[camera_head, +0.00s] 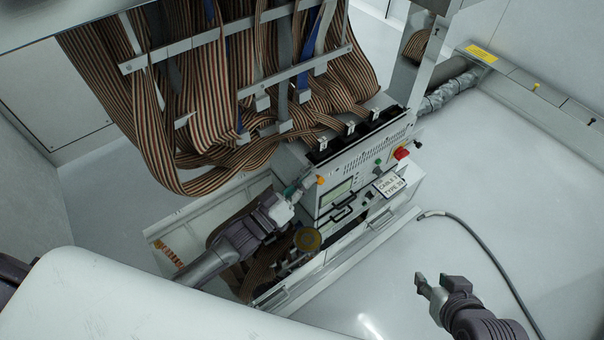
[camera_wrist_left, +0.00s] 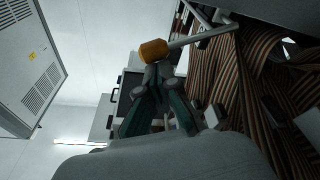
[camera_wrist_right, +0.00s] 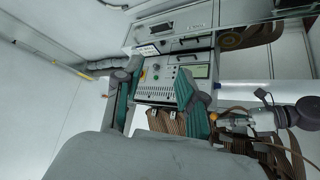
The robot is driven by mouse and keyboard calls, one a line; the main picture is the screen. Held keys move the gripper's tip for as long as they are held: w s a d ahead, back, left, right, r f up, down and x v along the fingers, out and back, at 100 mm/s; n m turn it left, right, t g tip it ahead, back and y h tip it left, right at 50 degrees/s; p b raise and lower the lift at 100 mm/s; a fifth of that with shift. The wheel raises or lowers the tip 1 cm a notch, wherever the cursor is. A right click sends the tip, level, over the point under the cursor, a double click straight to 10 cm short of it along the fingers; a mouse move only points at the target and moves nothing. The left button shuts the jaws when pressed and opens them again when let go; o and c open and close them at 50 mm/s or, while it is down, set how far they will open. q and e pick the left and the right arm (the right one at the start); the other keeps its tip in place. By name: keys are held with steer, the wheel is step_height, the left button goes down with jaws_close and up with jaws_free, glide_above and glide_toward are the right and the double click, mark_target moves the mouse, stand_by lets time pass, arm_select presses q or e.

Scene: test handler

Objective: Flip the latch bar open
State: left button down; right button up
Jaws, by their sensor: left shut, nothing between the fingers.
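The latch bar is a thin grey bar (camera_wrist_left: 203,38) with an orange knob (camera_wrist_left: 153,50) on its end in the left wrist view. The knob also shows as a small orange spot (camera_head: 320,180) at the left side of the test handler's panel in the head view. My left gripper (camera_wrist_left: 158,78) is shut and empty, its fingertips right at the knob; I cannot tell whether they touch it. In the head view my left gripper (camera_head: 303,186) reaches the handler from the left. My right gripper (camera_head: 430,283) is open and empty, away from the handler over the pale surface.
The test handler (camera_head: 338,192) has a screen, black handles, a red button (camera_head: 401,153) and a label plate (camera_head: 388,184). Bundles of striped ribbon cable (camera_head: 220,90) hang above and behind my left gripper. A dark cable (camera_head: 480,240) runs near my right arm. Clear room lies around my right gripper.

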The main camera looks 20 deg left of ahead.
arm_select(q)
steer(key=shift+s+d+f+m+g+h+b, duration=0.2)
steer(key=shift+f+m+h+b, duration=0.1)
steer(key=shift+f+m, duration=0.35)
steer(key=shift+s+d+f+m+g+h+b, duration=0.2)
steer(key=shift+f+m, duration=0.25)
steer(key=shift+m, duration=0.3)
steer(key=shift+s+d+f+m+h+b, duration=0.1)
steer(key=shift+d+f+m+h+b, duration=0.2)
steer(key=shift+f+m, duration=0.35)
arm_select(e)
steer(key=w+a+r+t+y, duration=0.1)
steer(key=w+a+r+t, duration=0.1)
steer(key=w+r+t, duration=0.3)
steer(key=shift+w+a+r+y, duration=0.35)
steer(key=shift+w+r, duration=0.15)
steer(key=shift+w, duration=0.3)
